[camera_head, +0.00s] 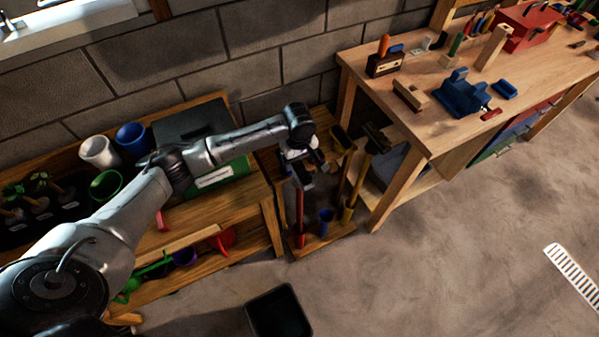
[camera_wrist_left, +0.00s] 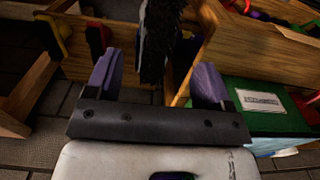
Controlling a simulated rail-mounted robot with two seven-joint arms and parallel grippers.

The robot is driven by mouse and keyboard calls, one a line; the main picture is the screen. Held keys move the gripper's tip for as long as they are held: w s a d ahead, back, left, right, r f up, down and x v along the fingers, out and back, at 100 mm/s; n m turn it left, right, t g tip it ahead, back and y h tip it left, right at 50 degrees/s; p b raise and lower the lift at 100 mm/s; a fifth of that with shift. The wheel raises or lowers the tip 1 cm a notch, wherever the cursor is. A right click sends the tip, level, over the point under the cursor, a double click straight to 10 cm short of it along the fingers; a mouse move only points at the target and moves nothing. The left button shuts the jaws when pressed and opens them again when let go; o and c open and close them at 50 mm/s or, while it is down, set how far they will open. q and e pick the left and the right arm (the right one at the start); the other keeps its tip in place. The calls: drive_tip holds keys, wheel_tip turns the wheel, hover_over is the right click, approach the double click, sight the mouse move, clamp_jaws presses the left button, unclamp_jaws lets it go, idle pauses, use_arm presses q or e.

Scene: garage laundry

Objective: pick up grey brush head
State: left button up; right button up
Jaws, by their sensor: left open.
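A brush head (camera_wrist_left: 160,42) with dark bristles and a grey edge shows in the left wrist view, between and just beyond the fingers of my left gripper (camera_wrist_left: 156,75). The gripper is open, with a purple pad on each side of the brush head, and I see no grip on it. In the head view my left gripper (camera_head: 302,180) hangs over the wooden tool rack (camera_head: 327,243), above a red handle (camera_head: 299,215). The brush head is mostly hidden there by the gripper. My right gripper is not in view.
Yellow-handled tools (camera_head: 350,195) and a blue piece (camera_head: 325,220) stand in the rack. A workbench (camera_head: 420,125) is close on the right. A low wooden shelf (camera_head: 245,212) with cups and a green box (camera_head: 222,176) is on the left. A black bin (camera_head: 279,312) stands in front.

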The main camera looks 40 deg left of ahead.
sight(300, 166)
use_arm(q)
drive_tip(key=shift+w+f+b, duration=0.15)
drive_tip(key=shift+f+b, duration=0.65)
drive_tip(key=shift+f, duration=2.8)
drive_tip(key=c, duration=0.9)
